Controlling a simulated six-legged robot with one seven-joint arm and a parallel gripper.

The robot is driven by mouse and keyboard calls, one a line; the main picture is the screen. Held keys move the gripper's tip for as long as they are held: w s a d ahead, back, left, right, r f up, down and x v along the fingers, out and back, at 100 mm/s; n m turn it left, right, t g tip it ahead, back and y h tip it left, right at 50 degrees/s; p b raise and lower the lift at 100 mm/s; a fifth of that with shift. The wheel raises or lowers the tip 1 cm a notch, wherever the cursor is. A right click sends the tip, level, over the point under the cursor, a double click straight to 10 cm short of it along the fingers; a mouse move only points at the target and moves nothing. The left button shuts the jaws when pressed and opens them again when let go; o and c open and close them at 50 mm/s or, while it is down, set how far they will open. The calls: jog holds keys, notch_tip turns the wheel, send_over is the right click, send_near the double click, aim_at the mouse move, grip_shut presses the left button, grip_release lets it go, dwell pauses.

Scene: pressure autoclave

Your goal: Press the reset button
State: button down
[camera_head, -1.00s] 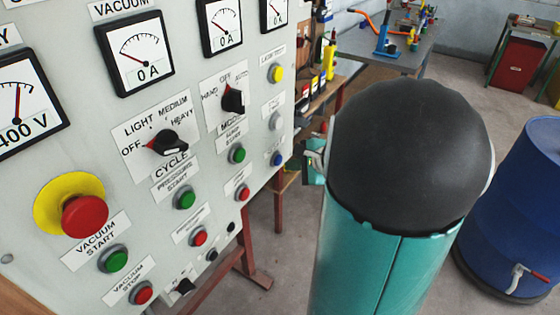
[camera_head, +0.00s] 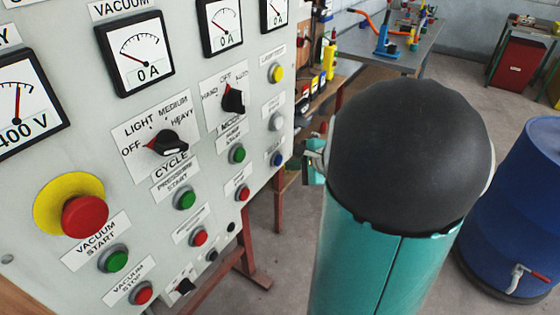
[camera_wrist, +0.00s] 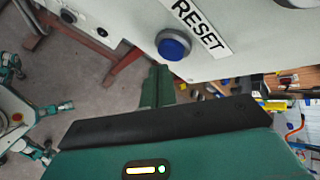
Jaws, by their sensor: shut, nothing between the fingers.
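The reset button is a round blue button (camera_wrist: 172,46) on the pale panel, beside a RESET label (camera_wrist: 203,25) in the wrist view. In the head view the blue button (camera_head: 277,158) is at the panel's lower right, left of my arm. My gripper (camera_wrist: 158,76) shows in the wrist view as teal fingers held together with nothing between them. Its tips appear just below the button in the picture; I cannot tell whether they touch it. In the head view my teal arm with its dark cap hides most of the gripper.
The control panel (camera_head: 60,155) carries other close controls: a red emergency button (camera_head: 85,215), green (camera_head: 237,154) and red (camera_head: 243,193) buttons, and dials. A blue barrel (camera_head: 515,210) stands at the right. A workbench (camera_head: 375,48) is behind.

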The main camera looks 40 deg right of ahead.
jog(key=shift+w, duration=0.1)
dwell(0.7)
jog(key=shift+w+a, duration=0.15)
jog(key=shift+w, duration=0.15)
jog(key=shift+w+a, duration=0.2)
jog(key=shift+w, duration=0.25)
dwell(0.9)
jog(key=shift+s+d, duration=0.3)
jog(key=shift+s, duration=0.55)
jog(key=shift+s, duration=0.15)
jog(key=s, duration=0.1)
jog(key=s+d, duration=0.1)
jog(key=s, duration=0.2)
jog(key=shift+s+d, duration=0.2)
jog(key=shift+d, duration=0.15)
dwell(0.6)
